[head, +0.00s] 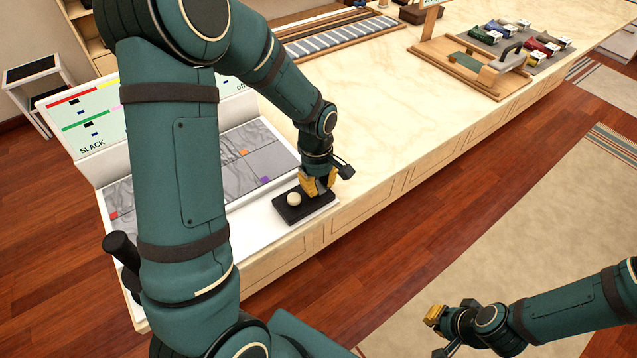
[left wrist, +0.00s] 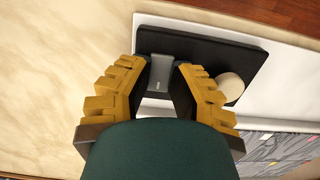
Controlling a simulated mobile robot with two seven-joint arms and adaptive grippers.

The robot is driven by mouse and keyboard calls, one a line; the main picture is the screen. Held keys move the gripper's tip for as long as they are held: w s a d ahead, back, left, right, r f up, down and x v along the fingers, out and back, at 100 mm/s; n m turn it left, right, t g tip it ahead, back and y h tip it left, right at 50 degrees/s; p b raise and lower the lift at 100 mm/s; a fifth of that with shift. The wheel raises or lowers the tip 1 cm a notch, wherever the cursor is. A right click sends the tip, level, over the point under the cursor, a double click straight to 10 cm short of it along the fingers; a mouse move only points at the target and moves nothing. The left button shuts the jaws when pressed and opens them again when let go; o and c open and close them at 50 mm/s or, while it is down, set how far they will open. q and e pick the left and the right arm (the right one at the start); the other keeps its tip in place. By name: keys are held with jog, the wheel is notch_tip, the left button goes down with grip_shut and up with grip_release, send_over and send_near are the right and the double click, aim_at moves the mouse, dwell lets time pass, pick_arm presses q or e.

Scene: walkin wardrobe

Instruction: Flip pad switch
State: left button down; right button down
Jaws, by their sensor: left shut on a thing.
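A black pad (head: 305,209) lies near the counter's front edge, with a round cream knob (head: 294,198) on its left part in the head view. My left gripper (head: 318,186) points down over the pad's right part. In the left wrist view, the yellow-padded fingers of my left gripper (left wrist: 161,85) are shut on a small grey switch (left wrist: 161,70) on the black pad (left wrist: 205,50). The cream knob (left wrist: 230,87) is beside the right finger, and the fingers hide part of the pad. My right gripper (head: 437,332) is over the floor, away from the counter; its opening is unclear.
A white-framed grey board (head: 225,170) lies left of the pad, with a white SLACK panel (head: 92,115) behind it. The marble counter (head: 390,120) is clear right of my left gripper. A wooden tray (head: 455,80) and rolled items are farther back.

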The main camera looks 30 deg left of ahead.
aim_at(317, 185)
pick_arm(q)
jog(key=shift+s, duration=0.1)
jog(key=c, duration=0.8)
grip_release()
jog(key=shift+r, duration=0.1)
jog(key=r, duration=1.1)
jog(key=shift+w+a+r, duration=0.2)
jog(key=shift+a+r, duration=0.15)
jog(key=shift+r, duration=0.05)
